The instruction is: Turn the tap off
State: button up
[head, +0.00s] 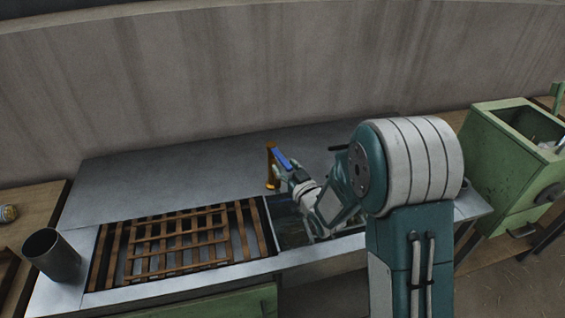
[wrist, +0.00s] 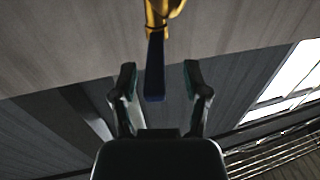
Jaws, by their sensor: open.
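The tap has a brass-coloured body (head: 271,168) that stands at the far side of the sink, and a blue lever handle (head: 283,159). In the wrist view the brass body (wrist: 158,18) is at the top centre. The blue handle (wrist: 155,70) points down from it, between my finger tips in the picture. My gripper (head: 284,175) is close to the tap in the head view. In the wrist view my gripper (wrist: 158,80) is open, with one finger on each side of the handle. I see no contact with the handle. My arm hides part of the sink.
The sink basin (head: 289,232) lies under my arm. A wooden slatted rack (head: 180,241) sits left of it, with a dark cylindrical cup (head: 51,256) beside it. A green box (head: 513,150) stands at the right. The metal counter (head: 170,180) behind the rack is clear.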

jog(key=shift+w+a, duration=0.4)
jog(key=shift+w, duration=0.55)
jog(key=shift+d, duration=0.35)
jog(key=shift+a, duration=0.1)
jog(key=c, duration=0.6)
jog(key=shift+a, duration=0.15)
grip_shut()
